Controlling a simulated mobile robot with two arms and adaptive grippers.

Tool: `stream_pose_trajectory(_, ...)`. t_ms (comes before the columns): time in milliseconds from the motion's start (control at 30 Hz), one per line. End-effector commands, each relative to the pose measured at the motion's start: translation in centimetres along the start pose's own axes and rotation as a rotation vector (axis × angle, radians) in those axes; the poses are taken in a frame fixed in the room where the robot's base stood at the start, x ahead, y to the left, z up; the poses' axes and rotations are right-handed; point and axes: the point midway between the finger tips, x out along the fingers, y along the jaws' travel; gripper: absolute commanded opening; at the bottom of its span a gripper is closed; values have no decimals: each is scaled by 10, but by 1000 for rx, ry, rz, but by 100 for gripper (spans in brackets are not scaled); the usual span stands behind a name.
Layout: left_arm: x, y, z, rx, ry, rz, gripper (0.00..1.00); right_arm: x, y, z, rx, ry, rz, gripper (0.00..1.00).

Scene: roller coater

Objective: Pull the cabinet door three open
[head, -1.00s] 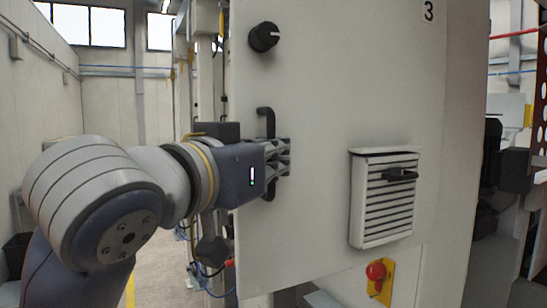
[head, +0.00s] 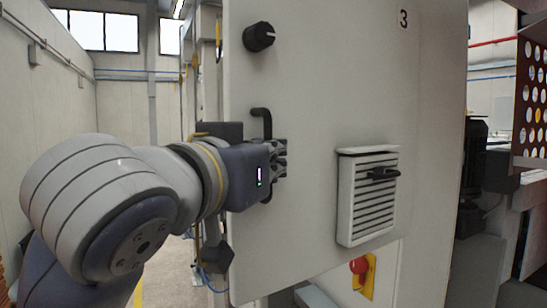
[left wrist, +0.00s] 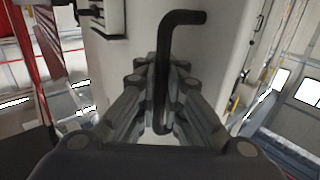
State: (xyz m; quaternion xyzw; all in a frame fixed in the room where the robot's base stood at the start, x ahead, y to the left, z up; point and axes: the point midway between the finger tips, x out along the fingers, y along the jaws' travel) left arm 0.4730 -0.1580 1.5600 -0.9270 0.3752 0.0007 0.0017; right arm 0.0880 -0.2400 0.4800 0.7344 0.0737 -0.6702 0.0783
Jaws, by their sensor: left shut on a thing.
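The cabinet door (head: 315,110) is a large pale grey panel marked 3, standing upright in the middle of the head view. Its black bar handle (head: 263,116) is near the door's left edge, and its upper bend shows above my fingers. My left gripper (head: 279,158) is shut on this handle. In the left wrist view, the handle (left wrist: 182,18) runs down between the two fingers of the left gripper (left wrist: 160,85). The fingers hide part of the bar. I cannot tell how far the door stands from its frame. My right gripper is not in view.
A black knob (head: 259,37) sits above the handle. A louvred vent (head: 366,200) with a black grip stands out at the door's lower right. A red button on a yellow plate (head: 368,278) is below. Machinery stands at the right; open floor shows at the left.

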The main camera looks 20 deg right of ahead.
Motion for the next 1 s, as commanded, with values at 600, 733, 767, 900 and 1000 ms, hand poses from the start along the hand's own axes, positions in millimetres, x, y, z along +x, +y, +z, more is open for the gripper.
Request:
stream_pose_trajectory(600, -1, -1, 0, -1, 0, -1, 29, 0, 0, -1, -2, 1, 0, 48)
stream_pose_trajectory(733, -10, -1, 0, 0, 1, -1, 29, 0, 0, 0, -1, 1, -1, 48)
stream_pose_trajectory(767, -13, -1, 0, 0, 2, 0, 29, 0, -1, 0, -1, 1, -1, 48)
stream_pose_trajectory(900, -38, -1, -1, 1, 5, 0, 29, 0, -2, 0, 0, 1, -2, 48)
stream_pose_trajectory(1000, -60, -1, -1, 1, 6, 0, 29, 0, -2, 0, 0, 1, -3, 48)
